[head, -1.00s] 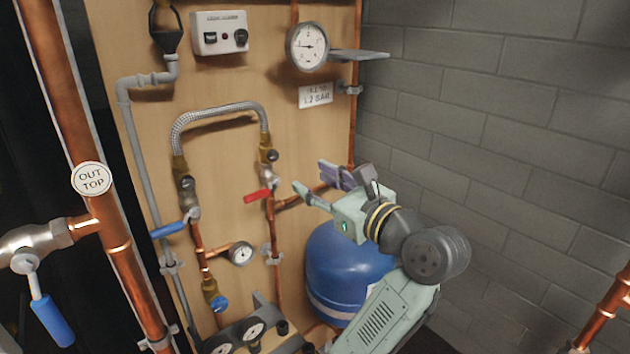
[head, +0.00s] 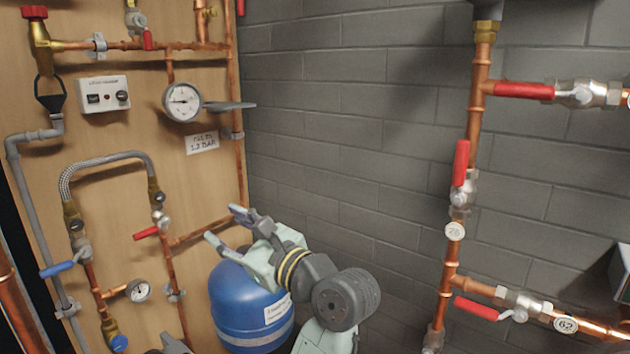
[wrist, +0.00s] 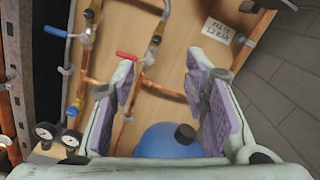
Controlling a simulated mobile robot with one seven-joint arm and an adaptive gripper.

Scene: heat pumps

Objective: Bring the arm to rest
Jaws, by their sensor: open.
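My gripper (head: 226,226) is in the lower middle of the head view, in front of the wooden pipe board and above the blue tank (head: 250,312). In the wrist view, my gripper (wrist: 160,88) shows two purple-padded fingers spread wide with nothing between them. The blue tank also shows in the wrist view (wrist: 168,141), below and beyond the fingers. A red-handled valve (head: 147,232) lies left of the fingertips in the head view, apart from them. It also shows in the wrist view (wrist: 127,56).
A pressure gauge (head: 183,101) and a pressure label (head: 202,143) are on the board above my gripper. A blue-handled valve (head: 62,269) is at left. Copper pipes with red-handled valves (head: 461,163) run along the grey brick wall (head: 350,130) at right. Open space lies between.

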